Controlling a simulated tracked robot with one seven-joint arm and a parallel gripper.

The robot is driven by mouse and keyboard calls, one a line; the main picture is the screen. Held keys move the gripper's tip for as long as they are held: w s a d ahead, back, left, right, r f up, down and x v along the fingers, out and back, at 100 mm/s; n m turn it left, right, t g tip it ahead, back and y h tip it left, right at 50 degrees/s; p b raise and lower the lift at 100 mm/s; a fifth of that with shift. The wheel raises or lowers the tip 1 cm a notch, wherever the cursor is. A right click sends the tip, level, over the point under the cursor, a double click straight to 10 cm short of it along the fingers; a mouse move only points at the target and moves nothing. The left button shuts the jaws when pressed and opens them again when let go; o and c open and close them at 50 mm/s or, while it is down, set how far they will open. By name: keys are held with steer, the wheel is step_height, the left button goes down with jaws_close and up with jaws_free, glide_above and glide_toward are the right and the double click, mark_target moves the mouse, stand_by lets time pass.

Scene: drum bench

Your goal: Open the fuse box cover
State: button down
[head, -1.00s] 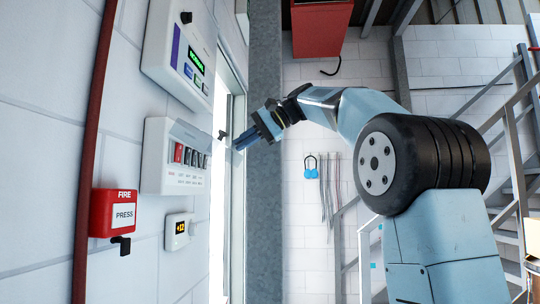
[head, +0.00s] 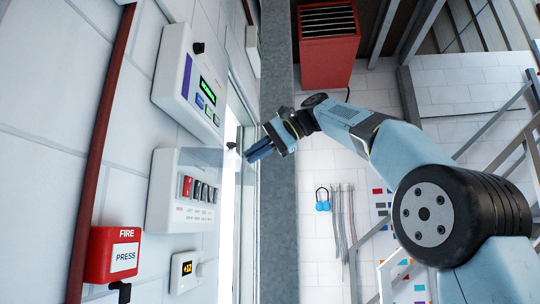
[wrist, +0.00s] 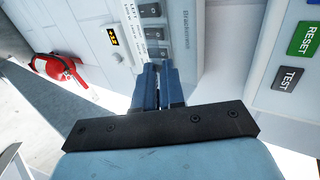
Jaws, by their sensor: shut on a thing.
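The fuse box (head: 165,206) is a white box on the wall, with a red switch and several dark ones. Its see-through cover (head: 201,157) stands out from the box's upper edge, raised clear of the switches. A small dark knob (head: 231,146) shows by the cover's outer side. My gripper (head: 250,153) is out in front of the cover, its blue fingers close together and shut on the cover. In the wrist view the fingers (wrist: 160,75) nearly meet over the switches; the grip itself is mostly hidden.
A panel with a green display (head: 180,90) is above the fuse box. A red fire button (head: 112,252) and a small yellow-digit display (head: 186,270) are below it. A grey post (head: 275,220) stands behind my gripper. A red extinguisher (wrist: 55,67) shows in the wrist view.

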steer(key=shift+w+a+f, duration=0.1)
steer(key=shift+a+f, duration=0.2)
steer(key=shift+a, duration=0.25)
steer(key=c, duration=1.3)
jaws_free()
steer(key=shift+a, duration=0.2)
steer(key=shift+c, duration=0.2)
steer(key=v, duration=1.2)
steer(key=shift+d, duration=0.3)
